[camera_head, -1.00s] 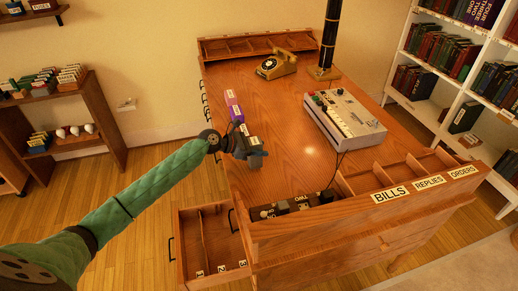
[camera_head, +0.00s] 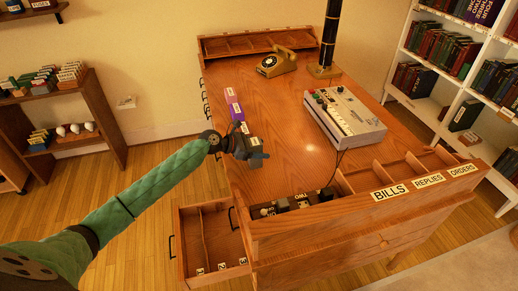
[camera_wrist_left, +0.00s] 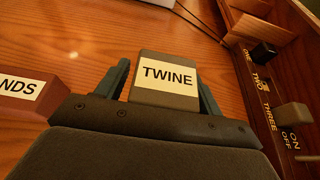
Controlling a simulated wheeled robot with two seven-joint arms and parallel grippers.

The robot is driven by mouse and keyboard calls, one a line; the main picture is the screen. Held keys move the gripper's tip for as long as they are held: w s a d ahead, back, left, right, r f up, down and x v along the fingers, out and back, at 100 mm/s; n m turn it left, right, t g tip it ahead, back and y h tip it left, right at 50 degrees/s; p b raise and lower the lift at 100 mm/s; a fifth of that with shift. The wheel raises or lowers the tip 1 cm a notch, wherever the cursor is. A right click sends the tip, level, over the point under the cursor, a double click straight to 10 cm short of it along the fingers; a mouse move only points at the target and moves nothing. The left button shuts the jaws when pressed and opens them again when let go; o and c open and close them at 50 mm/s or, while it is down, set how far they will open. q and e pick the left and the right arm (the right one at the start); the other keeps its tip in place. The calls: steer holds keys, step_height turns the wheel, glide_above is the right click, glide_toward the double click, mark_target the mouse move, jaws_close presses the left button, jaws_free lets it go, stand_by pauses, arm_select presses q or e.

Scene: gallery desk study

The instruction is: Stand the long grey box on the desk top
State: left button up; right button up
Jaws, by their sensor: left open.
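A grey box with a white TWINE label (camera_wrist_left: 168,76) is between the two fingers of my left gripper (camera_wrist_left: 163,88) in the left wrist view. The fingers are open, one on each side of the box; I cannot tell whether they touch it. In the head view my left gripper (camera_head: 255,151) is low over the left part of the desk top (camera_head: 290,130), with the grey box mostly hidden by it. A dark red box (camera_wrist_left: 28,97), its label ending in NDS, is just left of the gripper. My right gripper is not in view.
Purple boxes (camera_head: 235,108) stand in line behind my gripper. A switch strip (camera_head: 290,205) lies at the desk's front edge, near a labelled rack (camera_head: 420,185). A drawer (camera_head: 210,240) is open below.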

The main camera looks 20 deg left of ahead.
arm_select(q)
steer(key=shift+s+a+r, duration=0.1)
steer(key=shift+s+a, duration=0.05)
steer(key=shift+a, duration=0.15)
steer(key=b+v, duration=0.2)
steer(key=v, duration=0.9)
steer(key=shift+s+b, duration=0.15)
steer(key=shift+b, duration=0.25)
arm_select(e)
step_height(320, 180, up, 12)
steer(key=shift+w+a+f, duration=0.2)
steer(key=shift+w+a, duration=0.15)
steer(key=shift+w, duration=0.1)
arm_select(q)
steer(key=shift+r, duration=0.1)
steer(key=shift+a, duration=0.15)
